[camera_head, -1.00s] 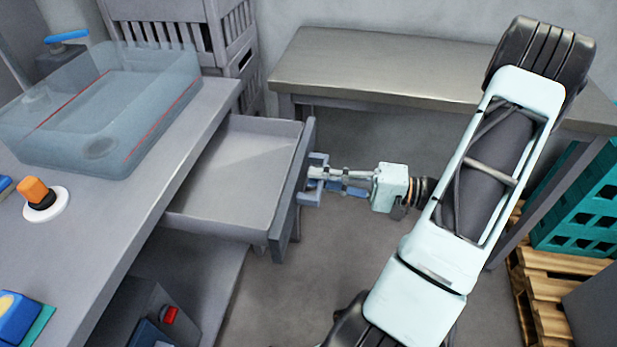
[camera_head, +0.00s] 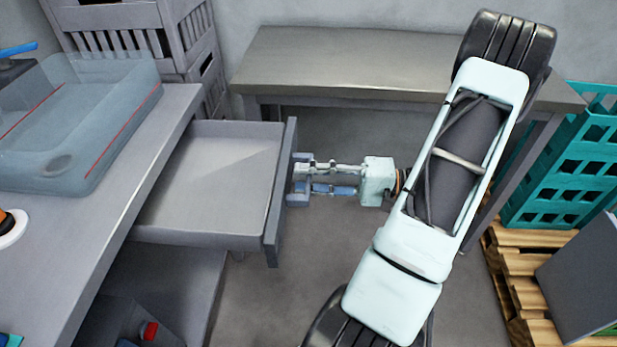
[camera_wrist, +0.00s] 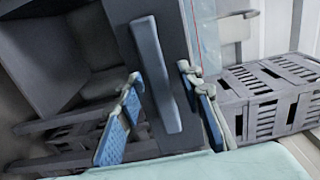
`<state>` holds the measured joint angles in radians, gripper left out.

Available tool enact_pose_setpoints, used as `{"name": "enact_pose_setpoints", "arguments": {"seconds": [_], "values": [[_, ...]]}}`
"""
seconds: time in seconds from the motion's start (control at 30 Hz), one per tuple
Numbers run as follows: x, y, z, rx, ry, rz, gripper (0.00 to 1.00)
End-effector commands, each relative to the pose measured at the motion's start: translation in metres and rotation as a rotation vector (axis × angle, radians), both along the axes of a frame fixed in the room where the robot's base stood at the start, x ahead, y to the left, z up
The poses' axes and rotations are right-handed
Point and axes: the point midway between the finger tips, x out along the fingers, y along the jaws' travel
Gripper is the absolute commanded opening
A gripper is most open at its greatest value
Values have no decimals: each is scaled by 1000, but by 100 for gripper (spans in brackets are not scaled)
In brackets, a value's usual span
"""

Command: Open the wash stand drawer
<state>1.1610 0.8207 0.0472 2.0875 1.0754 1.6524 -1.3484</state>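The wash stand (camera_head: 110,238) is the grey bench at the left. Its drawer (camera_head: 215,185) stands well out from under the top, and its empty inside shows. The drawer front (camera_head: 280,190) carries a blue-grey bar handle (camera_head: 298,193), also seen in the wrist view (camera_wrist: 157,75). My gripper (camera_head: 308,179) is at the handle, level with it. In the wrist view, my fingers (camera_wrist: 160,78) lie one on each side of the handle with small gaps, so they look open around it. Contact at the fingertips is hard to judge.
A clear basin (camera_head: 75,120) sits on the wash stand. A metal table (camera_head: 370,65) stands behind my arm. Grey crates (camera_head: 140,30) are stacked at the back left. Teal crates (camera_head: 560,170) on a pallet (camera_head: 515,270) stand at the right. Floor in front of the drawer is free.

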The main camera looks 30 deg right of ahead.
Motion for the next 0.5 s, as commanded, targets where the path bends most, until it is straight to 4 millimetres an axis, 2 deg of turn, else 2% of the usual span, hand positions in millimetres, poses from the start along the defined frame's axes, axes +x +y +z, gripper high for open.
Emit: {"name": "enact_pose_setpoints", "arguments": {"seconds": [0.27, 0.37, 0.5], "values": [[-2, -3, 0, -1, -1, -1, 33], [-8, -13, 0, -1, -1, -3, 33], [-24, -35, 0, -1, -2, -4, 33]]}}
